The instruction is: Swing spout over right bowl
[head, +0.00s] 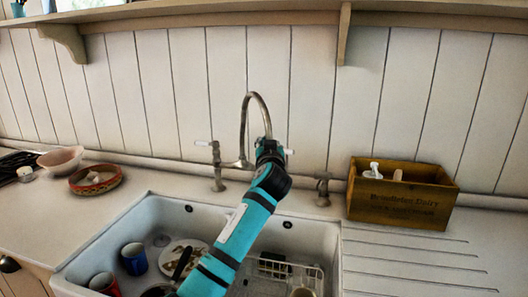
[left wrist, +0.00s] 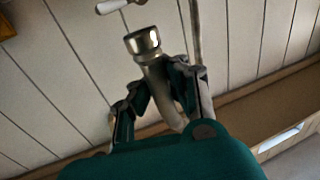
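The metal faucet has a tall arched spout (head: 246,112) that rises behind the sink, with taps at its base. My left arm crosses the sink, and its gripper (head: 268,150) is at the downturned end of the spout. In the left wrist view, the fingers of my left gripper (left wrist: 158,88) converge on both sides of the spout (left wrist: 150,62) and appear shut on it, just behind its flared end. The right sink bowl (head: 322,240) holds a white wire rack (head: 305,275). The divider between the bowls is hidden by my arm. My right gripper is not in view.
The left bowl holds a blue mug (head: 134,260), a red mug (head: 104,285), and a plate (head: 190,250) with a dark pan. A wooden crate (head: 400,205) stands right of the sink. Pink (head: 60,158) and red (head: 97,184) bowls sit at left. A shelf (head: 240,8) runs above.

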